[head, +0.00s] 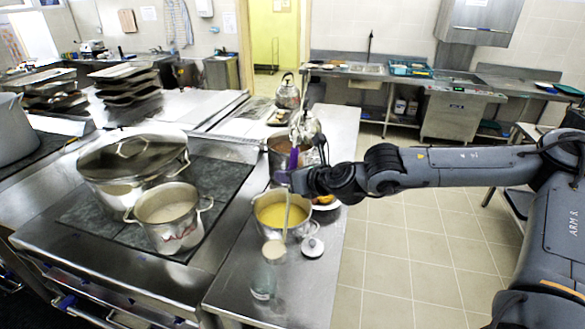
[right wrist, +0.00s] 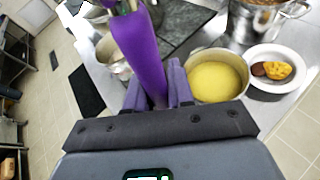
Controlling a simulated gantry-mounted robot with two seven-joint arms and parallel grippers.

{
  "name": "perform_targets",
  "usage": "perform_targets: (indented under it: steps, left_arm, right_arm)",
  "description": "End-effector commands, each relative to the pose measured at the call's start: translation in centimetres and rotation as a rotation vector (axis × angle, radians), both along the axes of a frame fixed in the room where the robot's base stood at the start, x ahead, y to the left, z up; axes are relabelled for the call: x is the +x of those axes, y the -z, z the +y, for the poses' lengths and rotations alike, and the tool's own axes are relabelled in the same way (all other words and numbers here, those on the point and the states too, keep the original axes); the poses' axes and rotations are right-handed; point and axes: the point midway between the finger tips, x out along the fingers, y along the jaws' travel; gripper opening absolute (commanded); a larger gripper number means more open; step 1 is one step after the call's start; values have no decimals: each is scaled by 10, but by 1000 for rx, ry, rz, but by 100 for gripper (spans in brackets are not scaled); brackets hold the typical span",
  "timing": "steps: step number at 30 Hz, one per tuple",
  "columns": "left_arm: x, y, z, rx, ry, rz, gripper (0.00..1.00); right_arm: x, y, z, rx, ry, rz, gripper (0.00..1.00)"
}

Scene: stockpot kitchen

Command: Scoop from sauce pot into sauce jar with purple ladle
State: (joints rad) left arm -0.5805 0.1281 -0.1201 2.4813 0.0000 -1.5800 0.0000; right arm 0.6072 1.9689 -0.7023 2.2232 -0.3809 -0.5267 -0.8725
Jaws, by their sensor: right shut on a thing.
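My right gripper (head: 287,180) is shut on the purple handle of the ladle (head: 293,160), which stands near upright; the handle also fills the upper middle of the right wrist view (right wrist: 137,50). The ladle's thin shaft runs down in front of a steel pot of yellow sauce (head: 268,225), which also shows right of the gripper in the right wrist view (right wrist: 208,100). A clear glass jar (head: 263,283) stands in front of this pot. A round beige shape lies at the shaft's lower end above the jar; I cannot tell if it is the ladle's bowl. My left gripper is not in view.
A white lid with a knob (head: 312,248) lies right of the jar. A second pot (right wrist: 285,12) and a white plate of food (right wrist: 270,85) are close to the sauce pot. A steel pot (head: 168,222) and a large lidded stockpot (head: 115,190) stand on the stove at left.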

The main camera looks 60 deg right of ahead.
Motion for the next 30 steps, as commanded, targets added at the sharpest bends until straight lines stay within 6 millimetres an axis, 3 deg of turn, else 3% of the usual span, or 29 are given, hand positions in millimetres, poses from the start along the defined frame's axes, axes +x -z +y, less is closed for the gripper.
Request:
perform_targets:
  steps: [30]
  left_arm:
    - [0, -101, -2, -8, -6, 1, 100]
  right_arm:
    - [29, -18, 81, -337, -1, 113, 0]
